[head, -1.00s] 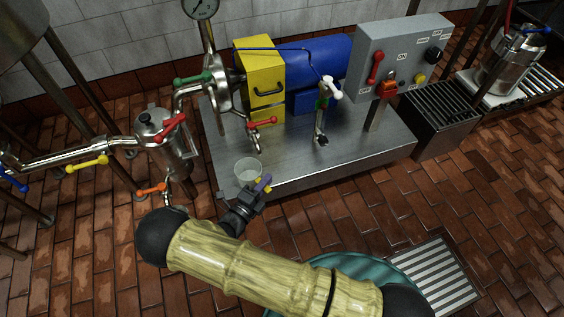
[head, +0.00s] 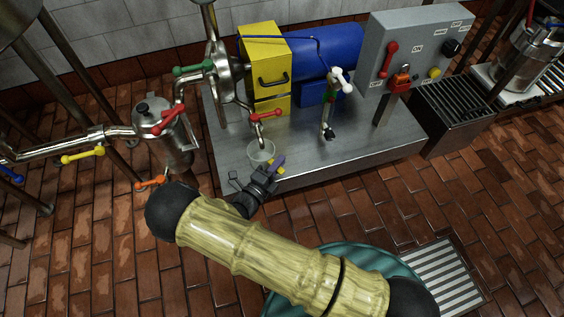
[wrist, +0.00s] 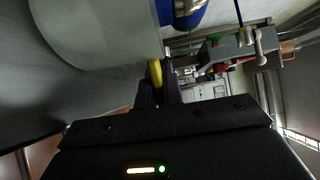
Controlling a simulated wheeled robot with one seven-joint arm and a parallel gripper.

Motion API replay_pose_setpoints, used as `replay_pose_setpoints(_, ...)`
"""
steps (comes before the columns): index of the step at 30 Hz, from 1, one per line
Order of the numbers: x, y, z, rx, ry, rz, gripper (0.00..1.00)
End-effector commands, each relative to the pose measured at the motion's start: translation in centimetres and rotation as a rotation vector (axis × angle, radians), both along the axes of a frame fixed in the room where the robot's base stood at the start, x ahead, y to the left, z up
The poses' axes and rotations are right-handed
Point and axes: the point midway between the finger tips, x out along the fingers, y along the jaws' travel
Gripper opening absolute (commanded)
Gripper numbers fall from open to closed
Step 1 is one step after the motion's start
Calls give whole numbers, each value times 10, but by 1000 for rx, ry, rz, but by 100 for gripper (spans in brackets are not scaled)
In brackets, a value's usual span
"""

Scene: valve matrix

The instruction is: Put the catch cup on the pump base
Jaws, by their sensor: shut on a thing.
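My gripper (head: 275,166) reaches in from the front and is shut on the cup's near side. In the wrist view the cup (wrist: 95,30) is large at upper left, against the fingers (wrist: 157,80). I cannot tell whether the cup's bottom touches the plate.
The yellow housing (head: 265,60) and blue motor (head: 325,50) stand behind on the base. A white-handled valve (head: 332,100) stands to the right, beside the grey control box (head: 415,50). Left is the steel pot with pipes (head: 165,130). The plate's middle front is clear.

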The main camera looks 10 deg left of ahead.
Motion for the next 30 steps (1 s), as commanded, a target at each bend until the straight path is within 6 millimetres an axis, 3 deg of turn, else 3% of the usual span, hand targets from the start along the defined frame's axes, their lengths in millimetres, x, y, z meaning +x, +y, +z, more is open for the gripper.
replay_pose_setpoints(12,2,-3,-3,0,0,-7,0)
replay_pose_setpoints(16,1,-1,-2,0,0,-3,30)
replay_pose_setpoints(30,-8,4,3,0,0,2,30)
